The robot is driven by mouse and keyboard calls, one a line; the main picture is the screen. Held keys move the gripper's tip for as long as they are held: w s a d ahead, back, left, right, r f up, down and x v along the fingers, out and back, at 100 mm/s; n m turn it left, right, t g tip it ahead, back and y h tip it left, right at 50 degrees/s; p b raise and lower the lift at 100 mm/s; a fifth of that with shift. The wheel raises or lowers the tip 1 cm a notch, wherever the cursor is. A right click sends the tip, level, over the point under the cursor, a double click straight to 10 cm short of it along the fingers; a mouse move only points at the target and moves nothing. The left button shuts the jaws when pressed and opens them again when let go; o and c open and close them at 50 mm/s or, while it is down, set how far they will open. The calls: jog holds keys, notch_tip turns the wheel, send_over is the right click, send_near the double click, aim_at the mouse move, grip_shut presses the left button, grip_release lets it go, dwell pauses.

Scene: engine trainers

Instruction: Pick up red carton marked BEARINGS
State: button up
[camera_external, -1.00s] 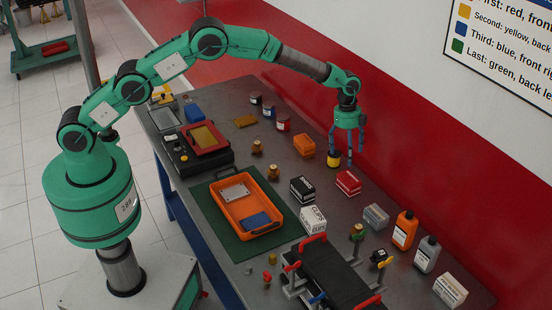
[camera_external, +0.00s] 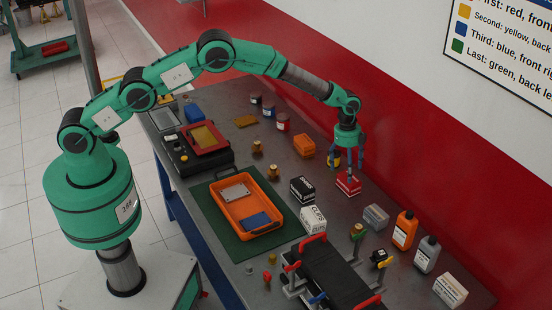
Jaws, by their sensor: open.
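The red carton (camera_external: 348,185) is a small box with a white marking on its side, standing on the grey workbench toward the back, by the red wall band. The lettering is too small to read here. My gripper (camera_external: 350,173) points down over the carton, its blue fingers open and reaching to about the carton's top on either side. I cannot tell whether the fingers touch it. The fingers hide part of the carton's top.
A black carton (camera_external: 302,189) and a white CLIPS carton (camera_external: 313,219) stand to the left and front. A yellow-and-dark jar (camera_external: 334,158) is close behind the gripper. A grey carton (camera_external: 376,216) stands to the right. An orange tray (camera_external: 227,207) lies on a green mat (camera_external: 217,229).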

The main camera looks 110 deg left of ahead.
jog(key=shift+w+d+f+b, duration=0.1)
jog(key=shift+d+f, duration=0.05)
jog(key=shift+f, duration=0.7)
jog(key=shift+w+d+f+b, duration=0.1)
jog(key=shift+d+f, duration=0.05)
jog(key=shift+f, duration=0.7)
jog(key=shift+w+d+f+b, duration=0.1)
jog(key=shift+d+f, duration=0.05)
jog(key=shift+f, duration=0.7)
jog(key=shift+f, duration=0.25)
jog(key=shift+c, duration=0.2)
jog(key=c, duration=1.5)
jog(key=shift+r, duration=0.15)
jog(key=shift+r+p, duration=0.45)
jog(key=shift+r, duration=4.7)
